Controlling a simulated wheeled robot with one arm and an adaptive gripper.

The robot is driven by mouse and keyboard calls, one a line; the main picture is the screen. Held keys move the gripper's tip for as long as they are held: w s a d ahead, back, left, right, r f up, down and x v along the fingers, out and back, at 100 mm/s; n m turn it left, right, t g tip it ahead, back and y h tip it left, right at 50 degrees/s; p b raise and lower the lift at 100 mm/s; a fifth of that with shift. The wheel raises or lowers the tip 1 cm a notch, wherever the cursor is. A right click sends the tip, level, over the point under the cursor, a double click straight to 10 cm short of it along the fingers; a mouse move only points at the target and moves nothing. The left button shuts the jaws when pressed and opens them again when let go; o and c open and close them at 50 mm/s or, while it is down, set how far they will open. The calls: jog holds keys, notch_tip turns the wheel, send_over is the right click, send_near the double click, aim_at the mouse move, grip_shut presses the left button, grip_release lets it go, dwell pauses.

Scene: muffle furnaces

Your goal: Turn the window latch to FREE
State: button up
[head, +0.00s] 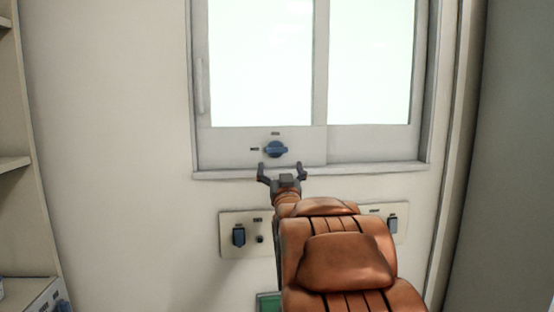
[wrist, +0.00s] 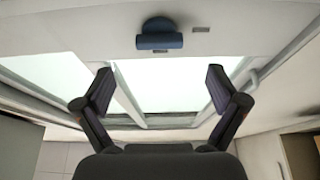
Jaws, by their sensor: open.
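The window latch is a blue knob (head: 276,149) on the lower frame of the window (head: 262,70). Its grip bar looks roughly horizontal in the head view. Small dark labels sit above it and to its left; they are too small to read. In the wrist view the latch (wrist: 160,34) is at the top centre, beyond the fingertips. My gripper (head: 282,168) is open and empty, just below the latch in the head view. Its two fingers (wrist: 157,85) are spread wide in the wrist view and do not appear to touch the latch.
A switch panel (head: 238,237) is on the wall below the window, and another switch (head: 392,223) is to the right, partly hidden by my arm. Shelves (head: 14,165) stand at the left edge. A vertical handle (head: 200,85) is on the window's left side.

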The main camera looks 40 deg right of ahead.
aim_at(277, 151)
jog(key=shift+p+x, duration=0.35)
jog(key=shift+x, duration=3.1)
jog(key=shift+w+d+r, duration=0.25)
jog(key=shift+w+r, duration=0.05)
jog(key=shift+r, duration=0.05)
jog(key=shift+f, duration=0.1)
jog(key=c, duration=1.1)
